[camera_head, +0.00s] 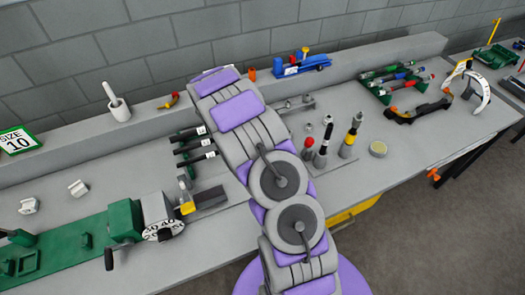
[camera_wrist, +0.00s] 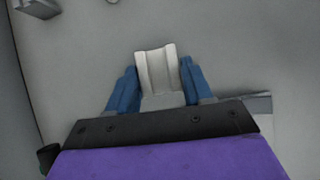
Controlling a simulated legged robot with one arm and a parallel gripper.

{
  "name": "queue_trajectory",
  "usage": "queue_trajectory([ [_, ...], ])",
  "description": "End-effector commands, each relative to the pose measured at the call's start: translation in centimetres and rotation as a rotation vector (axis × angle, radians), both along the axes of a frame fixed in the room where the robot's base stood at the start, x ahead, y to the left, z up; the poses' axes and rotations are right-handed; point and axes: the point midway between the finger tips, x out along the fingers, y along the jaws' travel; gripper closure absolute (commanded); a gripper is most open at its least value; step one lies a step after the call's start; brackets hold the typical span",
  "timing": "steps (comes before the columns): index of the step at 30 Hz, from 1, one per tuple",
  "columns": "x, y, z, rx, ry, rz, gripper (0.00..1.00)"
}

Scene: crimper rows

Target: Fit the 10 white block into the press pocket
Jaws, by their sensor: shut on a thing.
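In the wrist view a pale white block (camera_wrist: 157,68) with a grooved face sits between the blue fingers of my gripper (camera_wrist: 158,78), which is shut on it. The block's lower end is partly hidden by my gripper, and no number on it can be read. In the head view my arm hides my gripper and the held block. Two other white blocks, one at far left (camera_head: 28,206) and one right of it (camera_head: 77,188), lie on the bench. A green press-like machine (camera_head: 125,221) with a numbered dial (camera_head: 164,231) stands at front left. I cannot tell which part is its pocket.
A "SIZE 10" sign (camera_head: 16,140) stands at the left on the grey bench (camera_head: 95,160). Several black-handled tools (camera_head: 192,147) lie left of my arm. Upright tools (camera_head: 349,140) stand to its right.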

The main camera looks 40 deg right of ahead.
Motion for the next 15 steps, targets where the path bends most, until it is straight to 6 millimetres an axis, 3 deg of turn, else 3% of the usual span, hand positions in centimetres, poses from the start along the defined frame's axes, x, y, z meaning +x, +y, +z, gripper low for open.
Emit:
queue_trajectory([
  [5, 0.3, -0.9, -0.3, 0.001, -0.002, 0.0, 0.81],
  [15, 0.4, -0.9, -3.7, 0.0, -0.003, 0.001, 0.81],
])
